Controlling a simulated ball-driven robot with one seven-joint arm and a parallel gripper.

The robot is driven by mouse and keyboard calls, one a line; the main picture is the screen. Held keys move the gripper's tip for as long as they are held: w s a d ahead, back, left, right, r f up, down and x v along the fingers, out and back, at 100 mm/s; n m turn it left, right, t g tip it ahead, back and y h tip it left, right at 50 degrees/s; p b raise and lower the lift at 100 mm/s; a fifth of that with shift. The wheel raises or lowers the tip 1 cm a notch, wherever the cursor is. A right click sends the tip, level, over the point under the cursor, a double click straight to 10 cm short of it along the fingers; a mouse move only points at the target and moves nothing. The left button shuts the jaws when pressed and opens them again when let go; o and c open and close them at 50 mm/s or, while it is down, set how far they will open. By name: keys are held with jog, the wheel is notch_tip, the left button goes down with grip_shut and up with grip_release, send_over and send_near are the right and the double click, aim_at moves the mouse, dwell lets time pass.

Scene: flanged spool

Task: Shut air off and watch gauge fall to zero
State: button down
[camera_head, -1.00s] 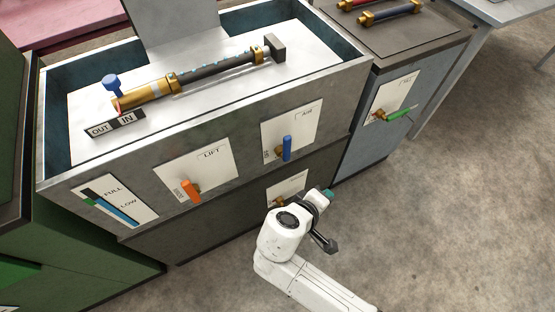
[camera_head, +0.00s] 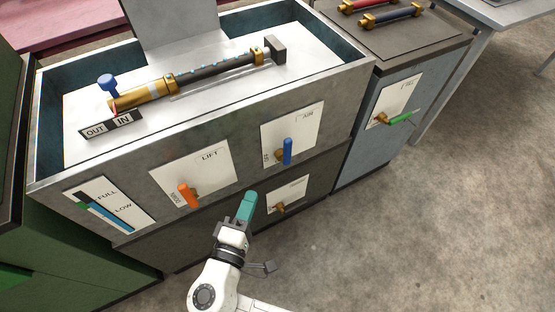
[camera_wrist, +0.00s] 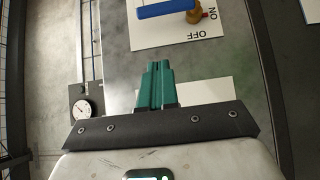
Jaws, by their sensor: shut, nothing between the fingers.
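The AIR valve has a blue lever (camera_head: 287,150) on a white plate (camera_head: 309,122) on the bench front. In the head view the lever stands upright. The wrist view shows the blue lever (camera_wrist: 165,10) lying across the picture on a brass body (camera_wrist: 194,13), with OFF and ON marks on the plate. A round white gauge (camera_wrist: 82,109) shows at the left of the wrist view; its reading is too small to tell. My gripper (camera_head: 250,196) has green fingers, shut and empty, below and left of the blue lever, apart from it. The fingers also show in the wrist view (camera_wrist: 157,72).
An orange LIFT lever (camera_head: 188,195) is left of the AIR plate. A lower brass valve (camera_head: 281,208) is close to the right of my fingers. A green lever (camera_head: 400,119) is on the right cabinet. The floor at right is clear.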

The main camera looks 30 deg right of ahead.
aim_at(284, 149)
jog(key=s+d+p+x, duration=0.1)
jog(key=s+d+x, duration=0.1)
jog(key=x, duration=1)
jog(key=shift+w+d+p, duration=0.2)
jog(key=shift+d+p, duration=0.1)
jog(key=shift+p, duration=0.05)
